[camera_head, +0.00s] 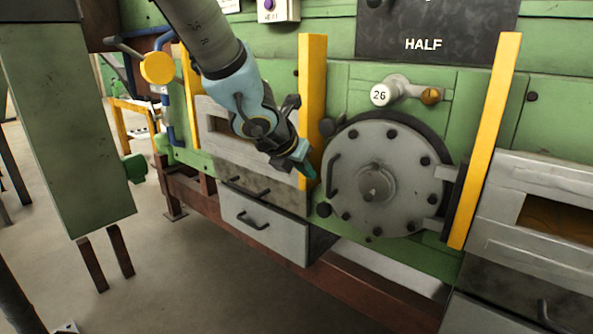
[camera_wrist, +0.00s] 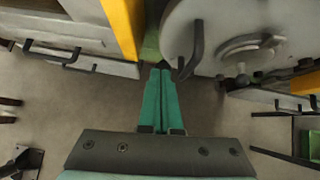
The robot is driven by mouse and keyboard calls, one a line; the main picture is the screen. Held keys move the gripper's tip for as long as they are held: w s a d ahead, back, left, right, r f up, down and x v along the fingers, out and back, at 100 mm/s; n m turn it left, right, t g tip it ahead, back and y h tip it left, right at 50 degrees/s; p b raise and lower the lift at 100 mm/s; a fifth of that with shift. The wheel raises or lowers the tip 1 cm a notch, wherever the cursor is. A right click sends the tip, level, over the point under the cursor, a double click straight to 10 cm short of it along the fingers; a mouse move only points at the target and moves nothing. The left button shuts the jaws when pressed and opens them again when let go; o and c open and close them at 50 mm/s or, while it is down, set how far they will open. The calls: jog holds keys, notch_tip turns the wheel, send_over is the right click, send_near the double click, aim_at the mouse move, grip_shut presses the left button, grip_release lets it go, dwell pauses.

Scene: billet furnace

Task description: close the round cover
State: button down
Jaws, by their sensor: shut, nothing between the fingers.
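The round cover (camera_head: 400,165) is a grey metal disc with bolts around its edge and a hub in the middle. A curved dark handle (camera_head: 333,176) is on its left side, and its hinge bracket (camera_head: 443,180) is on the right. A dark rim shows behind its upper right edge. I cannot tell whether it sits fully flush. In the wrist view the cover (camera_wrist: 234,22) is at the upper right, with its handle (camera_wrist: 194,45) nearest me. My gripper (camera_head: 308,171) is shut and empty, just left of the cover's handle. Its green fingers (camera_wrist: 160,72) show side by side in the wrist view.
Yellow upright bars (camera_head: 312,95) (camera_head: 485,140) flank the cover on both sides. A drawer-like grey box (camera_head: 265,225) with a handle is at lower left. A lever marked 26 (camera_head: 400,90) is above the cover. Open floor (camera_head: 210,285) lies in front.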

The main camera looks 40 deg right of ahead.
aim_at(323, 159)
jog(key=d+p, duration=0.1)
jog(key=w+d+p, duration=0.1)
jog(key=d, duration=0.1)
jog(key=shift+w+d, duration=0.1)
jog(key=shift+d, duration=0.05)
jog(key=shift+w+d+f, duration=0.1)
jog(key=shift+w+d, duration=0.05)
jog(key=shift+d, duration=0.25)
jog(key=shift+w+d+p, duration=0.1)
jog(key=shift+d+p, duration=0.1)
jog(key=shift+p, duration=0.2)
jog(key=d+p, duration=0.1)
jog(key=w+d+p, duration=0.1)
jog(key=shift+w+d+m+g, duration=0.1)
jog(key=shift+d+m+g, duration=0.2)
jog(key=shift+d+m, duration=0.1)
jog(key=shift+w+d, duration=0.1)
jog(key=shift+d, duration=0.15)
